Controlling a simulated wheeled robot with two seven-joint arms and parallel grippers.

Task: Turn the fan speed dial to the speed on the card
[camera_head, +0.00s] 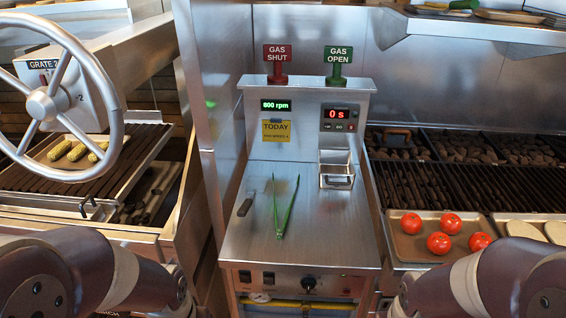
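A black round dial (309,284) is on the front panel of the middle counter, right of centre. Its markings are too small to read. The yellow card (276,130) is on the upright back panel. It reads TODAY, with a small lower line that seems to say fan speed 4. A green display (275,105) above the card shows 800 rpm. My two arms show at the bottom left and bottom right corners. Neither gripper's fingers are in view, and nothing is seen touching the dial.
Black switches (257,277) and a small gauge sit left of the dial. Green tongs (285,208) and a scraper (246,203) lie on the counter (330,235). A metal bin (337,174) stands behind. A tomato tray (408,243) is right; a handwheel (102,75) is left.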

